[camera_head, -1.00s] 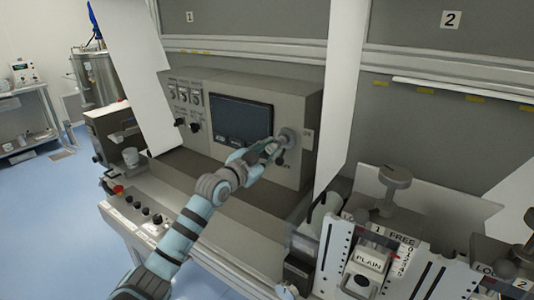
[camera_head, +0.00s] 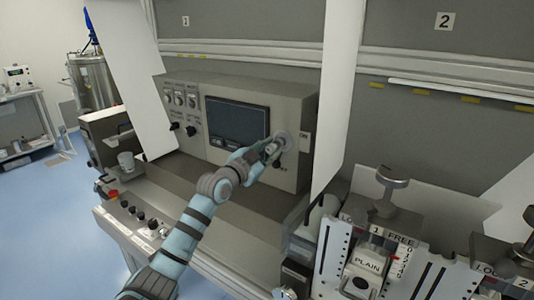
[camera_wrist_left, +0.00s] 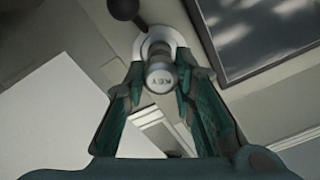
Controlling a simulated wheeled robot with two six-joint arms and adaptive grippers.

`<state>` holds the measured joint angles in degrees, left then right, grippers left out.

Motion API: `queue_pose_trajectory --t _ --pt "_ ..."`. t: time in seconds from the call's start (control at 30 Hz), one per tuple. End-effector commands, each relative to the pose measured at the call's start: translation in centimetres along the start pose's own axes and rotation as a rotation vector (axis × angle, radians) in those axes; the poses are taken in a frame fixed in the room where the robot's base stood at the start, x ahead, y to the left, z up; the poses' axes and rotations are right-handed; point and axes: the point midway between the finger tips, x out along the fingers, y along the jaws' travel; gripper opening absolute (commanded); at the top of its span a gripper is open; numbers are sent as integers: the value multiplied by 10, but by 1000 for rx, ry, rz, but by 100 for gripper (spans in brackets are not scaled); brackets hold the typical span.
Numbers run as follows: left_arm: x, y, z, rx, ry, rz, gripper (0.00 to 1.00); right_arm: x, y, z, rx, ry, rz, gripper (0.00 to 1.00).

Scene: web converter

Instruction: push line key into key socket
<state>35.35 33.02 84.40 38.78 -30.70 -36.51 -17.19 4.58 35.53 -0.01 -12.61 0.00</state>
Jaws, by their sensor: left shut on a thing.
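The line key (camera_wrist_left: 161,77) is a short pale cylinder marked KEY, seen end-on between the fingers in the left wrist view. Behind it is the round, light key socket (camera_wrist_left: 162,38) on the panel. In the head view the key socket (camera_head: 285,140) is a grey disc right of the dark screen. My left gripper (camera_head: 270,149) is shut on the key, close in front of the socket; it also shows in the left wrist view (camera_wrist_left: 158,90). The key overlaps the socket, so I cannot tell how deep it sits. My right gripper is not in view.
The dark screen (camera_head: 237,122) is left of the socket, and a black knob (camera_wrist_left: 125,8) is beside the socket. Knobs and switches (camera_head: 180,97) fill the panel's left. A white panel (camera_head: 337,110) stands to the right. A clamp unit (camera_head: 365,270) is at the lower right.

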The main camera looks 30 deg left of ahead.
Motion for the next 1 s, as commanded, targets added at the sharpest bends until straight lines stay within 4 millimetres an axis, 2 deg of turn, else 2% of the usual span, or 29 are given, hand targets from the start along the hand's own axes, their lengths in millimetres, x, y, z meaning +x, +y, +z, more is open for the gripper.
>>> queue_pose_trajectory --t 0.37,0.4,0.53,0.83,0.93,1.0 --pt "3 0 -1 0 1 0 0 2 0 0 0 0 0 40" --pt "3 0 -1 0 1 0 29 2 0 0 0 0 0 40" --pt "3 0 -1 0 1 0 47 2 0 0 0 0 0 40" --pt "1 0 0 1 0 0 47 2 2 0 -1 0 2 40" --pt "-9 -1 1 5 -1 -2 47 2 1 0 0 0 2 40" --pt "-24 -1 1 8 -1 0 47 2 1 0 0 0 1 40"
